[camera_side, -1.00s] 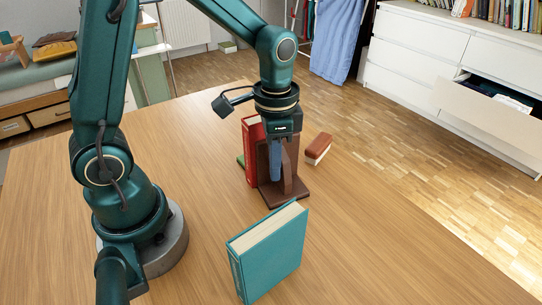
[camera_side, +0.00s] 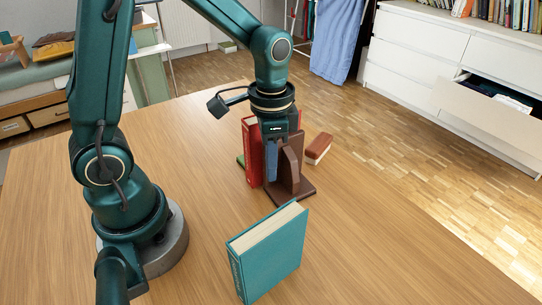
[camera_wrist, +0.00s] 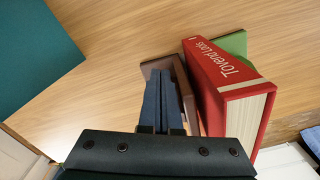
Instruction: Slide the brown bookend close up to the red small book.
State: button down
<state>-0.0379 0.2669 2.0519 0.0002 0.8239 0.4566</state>
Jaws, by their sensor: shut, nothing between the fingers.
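The red book (camera_side: 251,150) stands upright on the table, and it also shows at the right in the wrist view (camera_wrist: 222,80). The brown bookend (camera_side: 296,185) stands just right of it in the side view, with a flat base and an upright part. In the wrist view the bookend (camera_wrist: 152,66) is partly hidden by my fingers. My gripper (camera_side: 271,178) is shut and empty, pointing down, with its blue fingers low at the bookend. In the wrist view the fingers (camera_wrist: 160,95) are together. Whether they touch the bookend, and the exact gap to the red book, I cannot tell.
A teal book (camera_side: 268,252) stands nearer the camera. A brown-topped block (camera_side: 318,147) lies behind and right of the bookend. A green thing (camera_wrist: 233,43) sits against the red book's far side. The table is clear at the front right.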

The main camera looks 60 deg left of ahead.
jog(key=shift+s+a, duration=0.25)
jog(key=shift+s, duration=0.3)
jog(key=shift+s+r, duration=0.1)
jog(key=shift+r, duration=0.3)
notch_tip(320, 180, up, 9)
jog(key=s+d+n+t, duration=0.1)
jog(key=s+n+t, duration=0.3)
jog(key=s, duration=0.3)
jog(key=shift+d+n+t, duration=0.2)
jog(key=shift+n+t, duration=0.2)
jog(key=shift+t, duration=0.4)
dwell(0.4)
